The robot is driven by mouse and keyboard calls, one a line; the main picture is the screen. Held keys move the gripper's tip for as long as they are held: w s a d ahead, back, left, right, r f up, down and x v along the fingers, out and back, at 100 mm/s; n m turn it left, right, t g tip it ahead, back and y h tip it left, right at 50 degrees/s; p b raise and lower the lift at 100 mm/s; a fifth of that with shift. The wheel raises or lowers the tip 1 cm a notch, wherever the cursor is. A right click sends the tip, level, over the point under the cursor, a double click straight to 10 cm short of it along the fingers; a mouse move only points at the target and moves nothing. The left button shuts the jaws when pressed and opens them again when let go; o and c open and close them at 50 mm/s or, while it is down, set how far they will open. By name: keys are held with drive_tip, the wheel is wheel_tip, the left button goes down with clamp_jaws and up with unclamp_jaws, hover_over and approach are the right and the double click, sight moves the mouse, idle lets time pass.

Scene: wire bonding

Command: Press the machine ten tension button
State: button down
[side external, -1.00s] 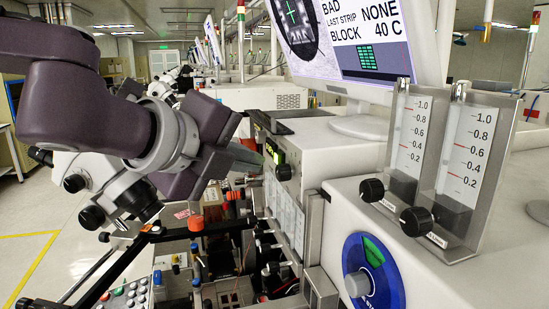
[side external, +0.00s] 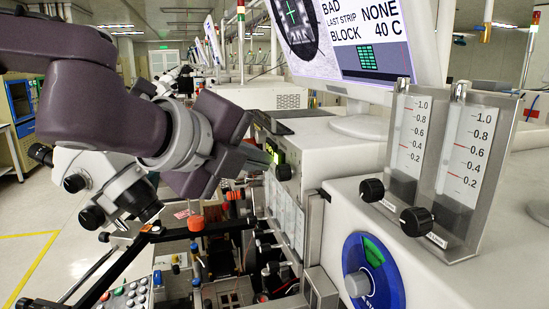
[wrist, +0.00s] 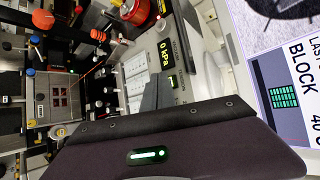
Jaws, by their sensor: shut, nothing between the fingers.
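The machine's front panel carries a green-lit display (side external: 270,152) with a dark round knob (side external: 284,172) below it in the side view. In the wrist view this display (wrist: 165,54) reads 0 kPa, with a small green-lit element (wrist: 172,82) beside it. I cannot tell which control is the tension button. My gripper (side external: 262,158) is shut and empty, its tip close in front of the panel and partly covering it. Its grey fingers (wrist: 157,95) show in the wrist view near the panel's lower edge; contact cannot be told.
A microscope (side external: 100,185) stands at the left. A blue dial (side external: 372,272) and two flow meters (side external: 408,140) are on the white housing at right. A monitor (side external: 365,40) stands behind. Cluttered fixtures (side external: 230,290) lie below the gripper.

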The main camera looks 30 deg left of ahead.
idle(0.3)
drive_tip(key=shift+s+a, duration=0.55)
drive_tip(key=shift+s, duration=0.05)
drive_tip(key=s+a, duration=0.4)
drive_tip(key=shift+a, duration=0.15)
drive_tip(key=shift+s, duration=0.1)
